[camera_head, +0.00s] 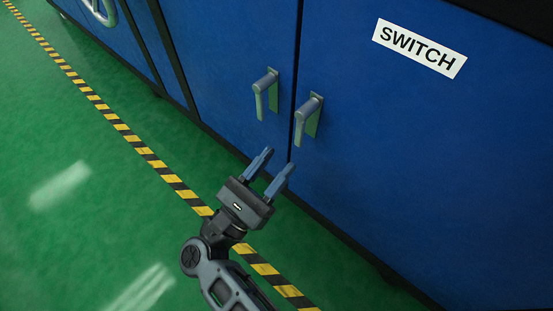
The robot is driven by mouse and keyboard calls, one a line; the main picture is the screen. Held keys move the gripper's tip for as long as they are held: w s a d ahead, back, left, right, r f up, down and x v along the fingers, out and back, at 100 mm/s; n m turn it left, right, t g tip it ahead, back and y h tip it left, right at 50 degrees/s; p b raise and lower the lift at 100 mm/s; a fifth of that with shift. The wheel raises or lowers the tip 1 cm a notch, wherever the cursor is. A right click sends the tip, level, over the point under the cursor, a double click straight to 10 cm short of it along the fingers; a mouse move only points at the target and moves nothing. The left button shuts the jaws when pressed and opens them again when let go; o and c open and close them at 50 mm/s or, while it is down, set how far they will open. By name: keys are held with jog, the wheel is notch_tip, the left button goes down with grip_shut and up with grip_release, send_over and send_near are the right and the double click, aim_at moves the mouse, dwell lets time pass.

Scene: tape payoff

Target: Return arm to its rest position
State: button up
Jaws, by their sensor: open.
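My gripper (269,167) is in the middle of the head view, at the end of my arm (222,271), which reaches up from the bottom edge. Its two blue-grey fingers are apart and nothing is between them. The fingers point up and to the right, toward the blue cabinet (400,165). In the picture they lie just below the two door handles. I cannot tell how far they are from the cabinet front.
The cabinet has a left handle (265,94) and a right handle (308,119) beside the door seam. A white SWITCH label (419,48) is on the right door. A yellow-black floor stripe (135,141) runs along the cabinet. The green floor (75,230) at left is clear.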

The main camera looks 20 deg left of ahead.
dwell(0.3)
jog(key=s+d+n+t+y, duration=0.1)
jog(key=s+d+n+y, duration=0.3)
jog(key=d+n, duration=0.55)
jog(key=s+d+n+y, duration=0.2)
jog(key=s+d+n, duration=0.4)
jog(key=d+n, duration=0.3)
jog(key=s+d+r+n+g+y, duration=0.1)
jog(key=s+d+r+n+g, duration=0.2)
jog(key=s+d+n, duration=0.55)
jog(key=s+d+r+n+g+y, duration=0.1)
jog(key=s+d+r+n+g, duration=0.4)
jog(key=s+n, duration=0.6)
notch_tip(320, 180, up, 34)
jog(key=w+n+p, duration=0.2)
jog(key=p, duration=3.3)
jog(key=shift+d+r+t, duration=0.15)
jog(key=shift+d+t, duration=0.25)
